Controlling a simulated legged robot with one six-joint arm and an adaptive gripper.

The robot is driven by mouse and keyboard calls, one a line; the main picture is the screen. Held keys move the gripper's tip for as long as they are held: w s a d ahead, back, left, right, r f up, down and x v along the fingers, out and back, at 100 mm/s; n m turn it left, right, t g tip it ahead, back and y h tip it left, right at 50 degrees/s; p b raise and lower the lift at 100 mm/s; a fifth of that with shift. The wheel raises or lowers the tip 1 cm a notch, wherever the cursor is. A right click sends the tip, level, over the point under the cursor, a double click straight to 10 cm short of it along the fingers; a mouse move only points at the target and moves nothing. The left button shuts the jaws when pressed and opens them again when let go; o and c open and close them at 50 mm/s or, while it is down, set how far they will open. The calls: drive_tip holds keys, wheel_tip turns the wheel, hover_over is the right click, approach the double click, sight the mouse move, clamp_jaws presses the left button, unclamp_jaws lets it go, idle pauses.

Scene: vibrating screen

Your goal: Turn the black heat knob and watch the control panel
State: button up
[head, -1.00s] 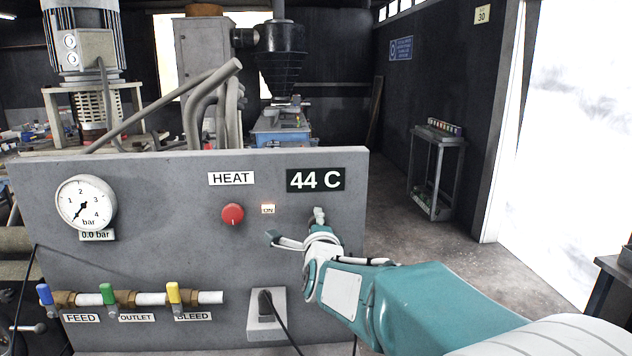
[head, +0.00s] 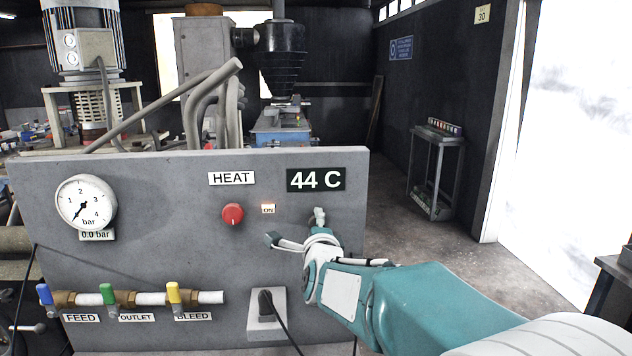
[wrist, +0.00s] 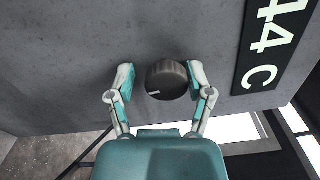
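The black heat knob (wrist: 167,80) shows in the wrist view, with a pale pointer mark on its lower left face. My gripper (wrist: 163,91) is open, with one finger on each side of the knob. A gap shows at the left finger; the right finger is close to the knob, and I cannot tell if it touches. In the head view my gripper (head: 295,227) is at the control panel (head: 150,250), and the knob is hidden there. The display (head: 316,180) reads 44 C. A small ON lamp (head: 268,209) appears lit beside a red button (head: 232,214).
A pressure gauge (head: 86,203) reads about 0 bar. Blue, green and yellow valve handles line the pipe (head: 150,298) at lower left. A plug with a cable sits in a socket (head: 282,312) below my gripper. Open floor lies right of the panel.

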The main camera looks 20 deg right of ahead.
drive_tip(key=shift+r, duration=0.1)
idle(0.3)
drive_tip(key=shift+s, duration=0.25)
drive_tip(key=s, duration=0.2)
drive_tip(key=s+a, duration=0.1)
drive_tip(key=s, duration=0.2)
drive_tip(key=shift+s+r, duration=0.1)
drive_tip(key=shift+s, duration=0.1)
drive_tip(key=shift+o, duration=0.4)
drive_tip(key=shift+o, duration=1.3)
